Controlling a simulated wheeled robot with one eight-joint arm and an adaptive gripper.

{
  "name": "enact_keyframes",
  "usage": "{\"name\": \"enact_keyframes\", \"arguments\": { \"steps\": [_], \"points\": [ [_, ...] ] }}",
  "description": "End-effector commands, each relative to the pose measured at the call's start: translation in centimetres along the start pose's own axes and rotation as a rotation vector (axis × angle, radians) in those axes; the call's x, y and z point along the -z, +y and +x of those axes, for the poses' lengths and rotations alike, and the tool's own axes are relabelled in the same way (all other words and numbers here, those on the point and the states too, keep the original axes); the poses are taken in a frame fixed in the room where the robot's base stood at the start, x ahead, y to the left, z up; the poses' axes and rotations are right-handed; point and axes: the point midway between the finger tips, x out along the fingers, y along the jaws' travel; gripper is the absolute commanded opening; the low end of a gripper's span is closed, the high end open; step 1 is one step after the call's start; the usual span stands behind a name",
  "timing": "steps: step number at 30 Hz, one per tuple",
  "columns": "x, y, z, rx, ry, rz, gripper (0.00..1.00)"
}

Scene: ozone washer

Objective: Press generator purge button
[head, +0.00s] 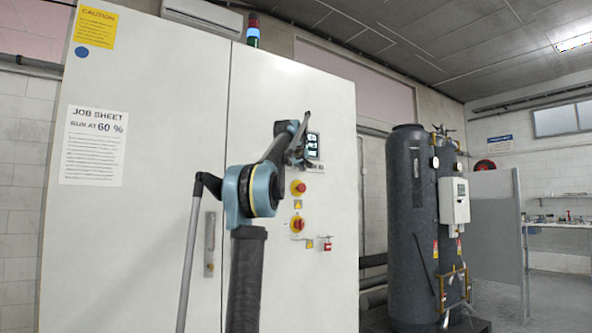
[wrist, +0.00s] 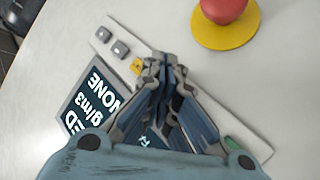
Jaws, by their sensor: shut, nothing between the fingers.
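The white cabinet (head: 290,90) carries a control panel (head: 314,165) with a dark lit display, partly behind my gripper (head: 297,150). In the wrist view the panel strip (wrist: 262,152) runs diagonally under my gripper (wrist: 158,62). The display (wrist: 92,95) shows white text and is partly covered by the fingers. A small yellow-orange mark (wrist: 137,66) lies just left of the fingertips. A green piece (wrist: 240,146) shows at the other end. My gripper is shut and empty; contact cannot be told. No purge label is readable.
A small red device (head: 327,244) is lower right. Dark tanks (head: 408,220) stand right of the cabinet.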

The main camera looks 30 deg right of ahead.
Motion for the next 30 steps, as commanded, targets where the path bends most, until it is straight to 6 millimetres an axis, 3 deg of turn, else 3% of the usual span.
{"name": "enact_keyframes", "arguments": {
  "steps": [30],
  "points": [
    [0.40, -0.41, 0.52, 0.001, 0.000, 0.000, 0.00]
  ]
}}
